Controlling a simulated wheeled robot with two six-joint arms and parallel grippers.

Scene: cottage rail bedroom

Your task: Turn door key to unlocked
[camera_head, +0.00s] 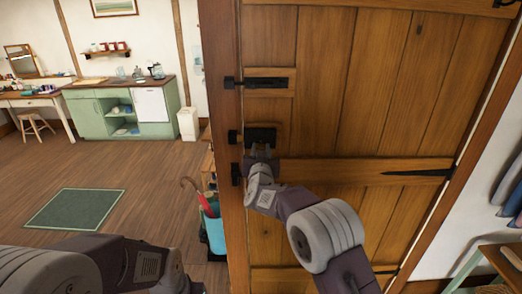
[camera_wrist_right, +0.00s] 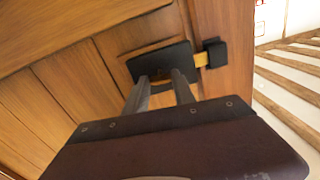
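The wooden door (camera_head: 340,90) fills the right half of the head view. A black lock case (camera_head: 262,135) is on its left side, and it also shows in the right wrist view (camera_wrist_right: 160,61). A brass-coloured bolt (camera_wrist_right: 206,59) spans from the lock case to a black keep (camera_wrist_right: 215,53) on the frame. My right gripper (camera_head: 262,152) points at the lock case. Its two fingers (camera_wrist_right: 161,78) stand apart, with their tips at or close to the case. I cannot make out the key; the fingers may hide it. My left arm shows at bottom left, its gripper out of view.
A black latch (camera_head: 265,83) sits above the lock case. A bin with an umbrella (camera_head: 214,225) stands left of the door frame. A green cabinet (camera_head: 88,115) is far left. The floor around the green mat (camera_head: 76,209) is clear.

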